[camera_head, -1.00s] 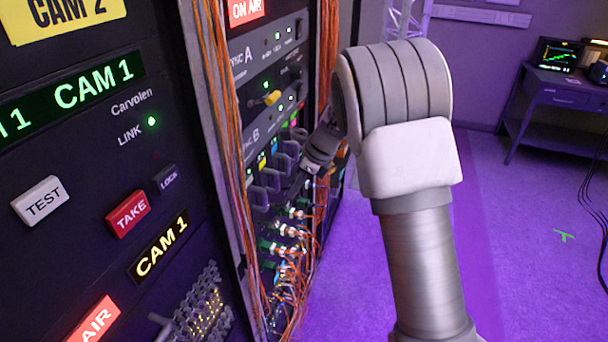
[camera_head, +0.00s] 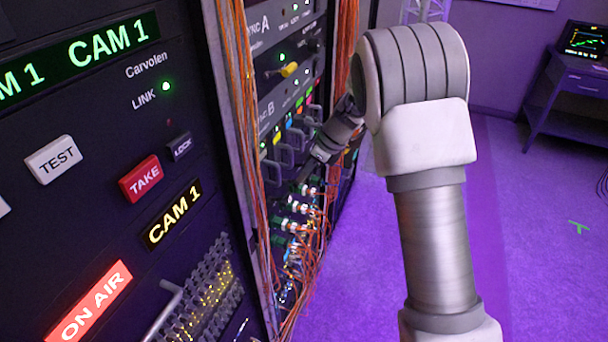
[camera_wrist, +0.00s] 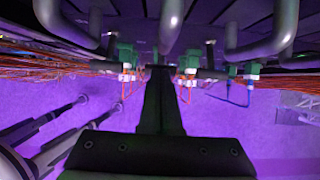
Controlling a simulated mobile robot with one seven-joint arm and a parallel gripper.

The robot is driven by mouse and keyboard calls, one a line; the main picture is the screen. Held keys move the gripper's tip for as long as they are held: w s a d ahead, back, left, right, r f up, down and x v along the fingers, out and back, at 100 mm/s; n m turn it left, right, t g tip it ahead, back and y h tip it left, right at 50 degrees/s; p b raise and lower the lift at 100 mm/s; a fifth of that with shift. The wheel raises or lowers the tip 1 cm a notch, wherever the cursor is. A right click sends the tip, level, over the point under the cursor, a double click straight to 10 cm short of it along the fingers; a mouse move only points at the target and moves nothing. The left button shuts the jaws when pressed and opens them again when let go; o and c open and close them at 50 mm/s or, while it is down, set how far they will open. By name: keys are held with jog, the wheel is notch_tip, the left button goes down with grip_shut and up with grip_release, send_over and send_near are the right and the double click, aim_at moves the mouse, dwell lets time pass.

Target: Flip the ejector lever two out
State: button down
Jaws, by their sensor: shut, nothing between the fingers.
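A row of grey U-shaped handles (camera_head: 285,156) runs along the rack's card modules, below coloured tabs; they loom close at the top of the wrist view (camera_wrist: 265,42). Beneath them are green blocks with white plugs (camera_head: 290,226), which also show in the wrist view (camera_wrist: 190,62). I cannot tell for certain which part is ejector lever two. My gripper (camera_head: 307,177) is shut and empty, just below the handles. In the wrist view, its dark fingers (camera_wrist: 160,78) reach up between two green blocks; I cannot tell whether they touch anything. My wrist partly hides the right end of the row.
Orange cable bundles (camera_head: 232,90) hang down the rack's edge, and loose cables cluster below the plugs. A control panel with TEST (camera_head: 54,159) and TAKE (camera_head: 141,180) buttons stands at the left. Purple floor at the right is open, with a desk (camera_head: 575,95) at the back.

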jog(key=shift+d+f+y+b, duration=0.15)
jog(key=shift+f+y+b, duration=0.2)
jog(key=shift+b, duration=0.35)
jog(key=y+b, duration=0.1)
jog(key=b, duration=0.2)
jog(key=f+t+y+b, duration=0.1)
jog(key=b, duration=0.2)
jog(key=d+f+y+b, duration=0.1)
jog(key=y+b, duration=0.1)
jog(key=b, duration=0.1)
jog(key=shift+s+f+t, duration=0.15)
jog(key=shift+s+t, duration=0.1)
jog(key=shift+t, duration=0.05)
jog(key=shift+r+p, duration=0.8)
jog(key=shift+p, duration=0.05)
